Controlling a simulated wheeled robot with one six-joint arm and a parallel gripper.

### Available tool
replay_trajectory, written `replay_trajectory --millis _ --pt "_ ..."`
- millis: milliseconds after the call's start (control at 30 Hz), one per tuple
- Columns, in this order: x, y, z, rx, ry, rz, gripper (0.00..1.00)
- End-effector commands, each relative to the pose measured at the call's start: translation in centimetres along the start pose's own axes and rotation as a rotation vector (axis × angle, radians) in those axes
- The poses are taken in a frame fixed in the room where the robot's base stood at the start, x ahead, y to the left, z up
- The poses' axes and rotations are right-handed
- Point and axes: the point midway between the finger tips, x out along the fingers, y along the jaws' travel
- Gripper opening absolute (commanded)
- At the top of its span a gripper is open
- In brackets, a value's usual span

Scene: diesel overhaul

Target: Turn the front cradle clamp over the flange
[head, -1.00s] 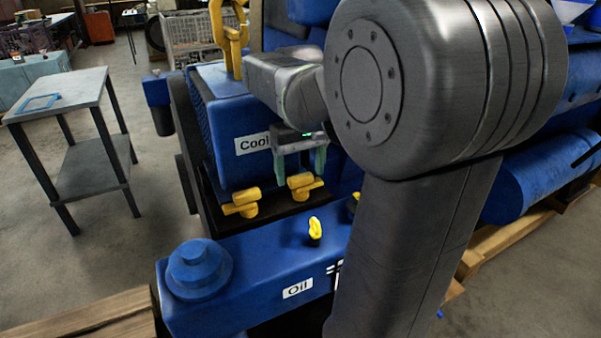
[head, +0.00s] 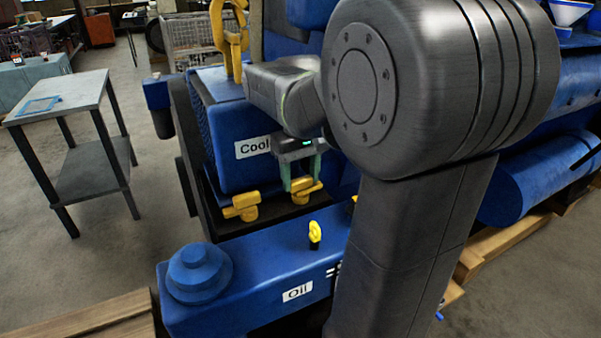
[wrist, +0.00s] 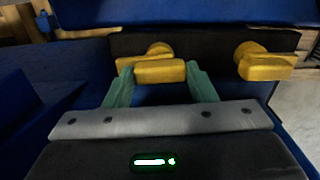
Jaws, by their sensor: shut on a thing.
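Two yellow cradle clamps sit on the dark ledge below the blue cooler block. My gripper (head: 301,184) is shut on the right one in the head view, the yellow clamp (head: 302,197). In the wrist view this clamp (wrist: 152,71) has its bar lying across between the two green fingers (wrist: 160,86). The other yellow clamp (head: 241,207) stands free to the left in the head view and to the right in the wrist view (wrist: 264,66). The flange is not clearly told apart from the dark ledge (head: 270,220).
The blue cooler block (head: 225,130) rises behind the clamps. A blue oil unit (head: 260,265) with a yellow-ringed dipstick (head: 315,233) and a round cap (head: 199,272) lies in front. A grey table (head: 62,100) stands at left.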

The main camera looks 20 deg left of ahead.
Motion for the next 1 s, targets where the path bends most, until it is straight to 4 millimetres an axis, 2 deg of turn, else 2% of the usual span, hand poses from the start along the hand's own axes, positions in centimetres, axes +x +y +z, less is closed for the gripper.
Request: replay_trajectory --millis 600,1000 --pt "-0.31 0.0 -0.08 -0.434 0.002 0.001 0.28" --pt "-0.15 0.0 -0.09 -0.588 0.003 0.001 0.28"
